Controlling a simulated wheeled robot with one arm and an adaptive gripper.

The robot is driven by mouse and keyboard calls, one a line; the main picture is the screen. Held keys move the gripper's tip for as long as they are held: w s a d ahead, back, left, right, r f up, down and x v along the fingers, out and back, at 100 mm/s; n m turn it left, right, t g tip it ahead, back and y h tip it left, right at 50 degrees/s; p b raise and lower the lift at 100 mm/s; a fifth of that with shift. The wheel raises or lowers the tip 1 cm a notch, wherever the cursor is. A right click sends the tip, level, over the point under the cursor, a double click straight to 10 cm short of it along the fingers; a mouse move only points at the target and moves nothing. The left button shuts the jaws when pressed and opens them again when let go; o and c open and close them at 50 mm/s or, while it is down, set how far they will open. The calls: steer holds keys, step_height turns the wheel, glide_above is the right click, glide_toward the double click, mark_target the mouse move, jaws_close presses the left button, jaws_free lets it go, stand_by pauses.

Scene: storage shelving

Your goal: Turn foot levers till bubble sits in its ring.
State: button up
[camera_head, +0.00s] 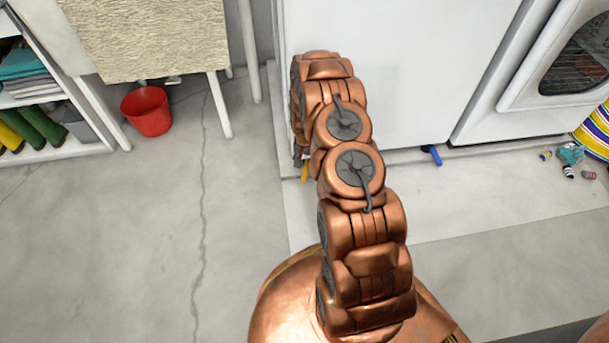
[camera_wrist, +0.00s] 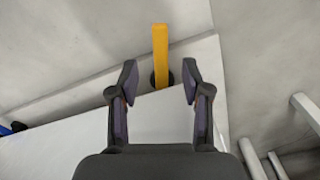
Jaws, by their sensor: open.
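The yellow foot lever (camera_wrist: 160,48) points up the wrist view, with a dark round foot at its lower end. My gripper (camera_wrist: 159,72) is open, its two fingers on either side of the lever's lower end, with gaps to both. In the head view only a bit of the yellow lever (camera_head: 305,172) shows beside my arm, which hides my gripper. The blue foot lever (camera_head: 432,155) sticks out under the white appliance (camera_head: 400,70); a blue bit (camera_wrist: 17,127) also shows at the wrist view's left edge. No bubble or ring shows.
A red bucket (camera_head: 147,112) stands by the board's legs at left, beside a shelf (camera_head: 70,150) with boots and towels. Small socks (camera_head: 571,156) and a striped basket (camera_head: 597,130) lie at right. The cracked concrete floor (camera_head: 150,240) at left is free.

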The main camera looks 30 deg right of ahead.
mark_target(304, 175)
step_height(304, 175, down, 7)
steer(key=shift+f+b, duration=0.2)
steer(key=shift+b, duration=1)
steer(key=shift+c, duration=0.3)
jaws_close()
